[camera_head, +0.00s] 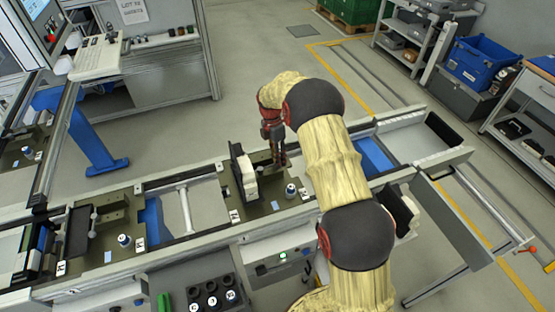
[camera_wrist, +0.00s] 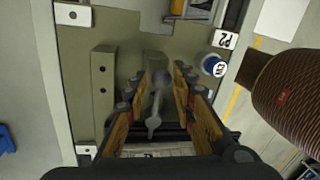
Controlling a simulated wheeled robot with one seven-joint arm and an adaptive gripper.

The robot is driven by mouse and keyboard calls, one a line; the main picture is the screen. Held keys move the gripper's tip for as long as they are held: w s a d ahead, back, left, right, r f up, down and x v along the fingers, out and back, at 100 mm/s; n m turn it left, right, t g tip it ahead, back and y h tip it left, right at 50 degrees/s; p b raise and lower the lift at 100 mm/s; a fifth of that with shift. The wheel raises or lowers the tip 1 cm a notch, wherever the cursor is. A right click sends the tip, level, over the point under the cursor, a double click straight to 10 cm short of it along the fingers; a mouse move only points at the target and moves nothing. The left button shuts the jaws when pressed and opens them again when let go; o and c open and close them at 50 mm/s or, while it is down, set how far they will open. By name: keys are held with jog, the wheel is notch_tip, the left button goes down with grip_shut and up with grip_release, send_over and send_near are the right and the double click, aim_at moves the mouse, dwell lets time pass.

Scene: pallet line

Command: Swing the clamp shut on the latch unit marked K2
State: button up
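A latch unit on an olive-green plate (camera_head: 262,207) lies under my gripper (camera_head: 278,158). In the wrist view the plate (camera_wrist: 75,45) carries a grey clamp lever (camera_wrist: 154,121) with rounded ends. My gripper (camera_wrist: 159,76) is open, its two fingers on either side of this lever; I cannot tell whether they touch it. A blue-and-white round cap (camera_wrist: 213,65) with unclear lettering sits beside a tag reading P2 (camera_wrist: 224,39). The cap also shows in the head view (camera_head: 291,190). I cannot read a clear K2 mark.
A black upright plate with white blocks (camera_head: 248,177) stands left of my gripper. Another olive plate (camera_head: 112,238) with a blue-and-white cap (camera_head: 124,240) lies further left on the line. A black holder with several round caps (camera_head: 212,301) is at the front. Blue bins (camera_head: 480,62) stand far right.

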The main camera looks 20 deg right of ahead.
jog(key=shift+o, duration=1.2)
notch_tip(320, 180, up, 12)
jog(key=w, duration=0.2)
jog(key=shift+a+f, duration=0.15)
jog(key=shift+a, duration=0.1)
jog(key=shift+w, duration=0.1)
